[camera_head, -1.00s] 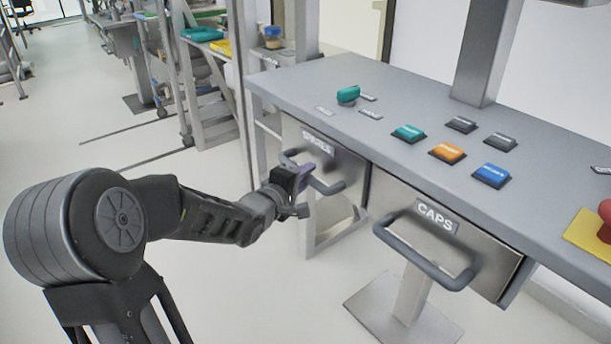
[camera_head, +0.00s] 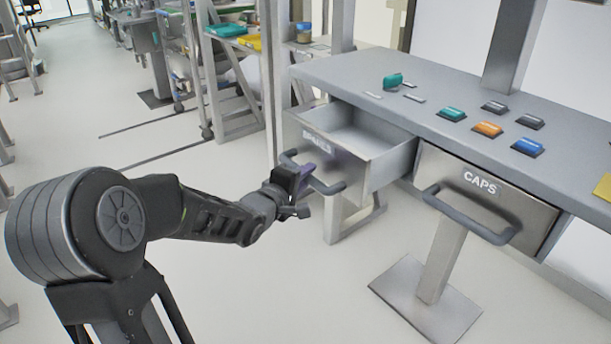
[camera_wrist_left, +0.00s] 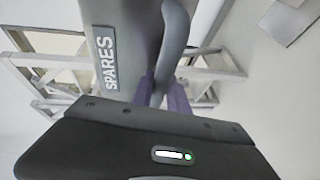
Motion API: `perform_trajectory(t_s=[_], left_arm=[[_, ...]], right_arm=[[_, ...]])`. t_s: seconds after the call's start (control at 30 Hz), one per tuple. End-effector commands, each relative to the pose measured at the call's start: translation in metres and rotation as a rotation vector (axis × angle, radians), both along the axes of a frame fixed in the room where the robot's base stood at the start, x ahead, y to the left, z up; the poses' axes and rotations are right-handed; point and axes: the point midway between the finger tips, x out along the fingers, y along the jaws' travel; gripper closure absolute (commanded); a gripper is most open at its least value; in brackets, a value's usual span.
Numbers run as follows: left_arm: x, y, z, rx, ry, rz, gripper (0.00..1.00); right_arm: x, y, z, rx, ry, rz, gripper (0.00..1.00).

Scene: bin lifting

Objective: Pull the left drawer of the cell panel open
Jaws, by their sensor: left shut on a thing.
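The left drawer (camera_head: 378,160) of the cell panel stands partly open, its empty-looking inside showing from above. Its front carries a label that reads SPARES in the left wrist view (camera_wrist_left: 106,62). Its grey bar handle (camera_head: 328,188) also runs through the left wrist view (camera_wrist_left: 174,45). My left gripper (camera_head: 305,178) is shut on this handle near its middle, with purple fingertips around the bar. In the left wrist view the fingers (camera_wrist_left: 165,95) sit on both sides of the bar. My right gripper is in neither view.
The CAPS drawer (camera_head: 490,200) beside it is closed, with its own bar handle (camera_head: 470,215). The panel top (camera_head: 400,75) holds a green knob (camera_head: 393,81) and several coloured buttons. A support post with a floor plate (camera_head: 425,300) stands below. The floor in front is clear.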

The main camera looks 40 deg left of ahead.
Motion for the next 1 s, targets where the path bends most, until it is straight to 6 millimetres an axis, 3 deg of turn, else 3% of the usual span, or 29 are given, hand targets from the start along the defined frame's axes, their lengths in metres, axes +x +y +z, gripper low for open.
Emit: perform_trajectory(t_s=[0.33, 0.37, 0.6, 1.0], left_arm=[[-0.0001, -0.0001, -0.0005, -0.002, 0.001, 0.000, 1.00], [-0.0001, -0.0001, -0.0005, -0.002, 0.001, 0.000, 0.79], [0.0001, -0.0001, 0.0000, -0.001, 0.000, 0.000, 0.59], [-0.0078, -0.0003, 0.0024, -0.001, -0.001, 0.001, 0.59]], right_arm=[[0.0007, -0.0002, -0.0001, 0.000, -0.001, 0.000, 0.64], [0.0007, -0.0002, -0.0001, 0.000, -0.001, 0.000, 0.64], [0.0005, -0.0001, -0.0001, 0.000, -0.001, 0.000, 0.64], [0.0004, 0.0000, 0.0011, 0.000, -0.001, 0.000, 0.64]])
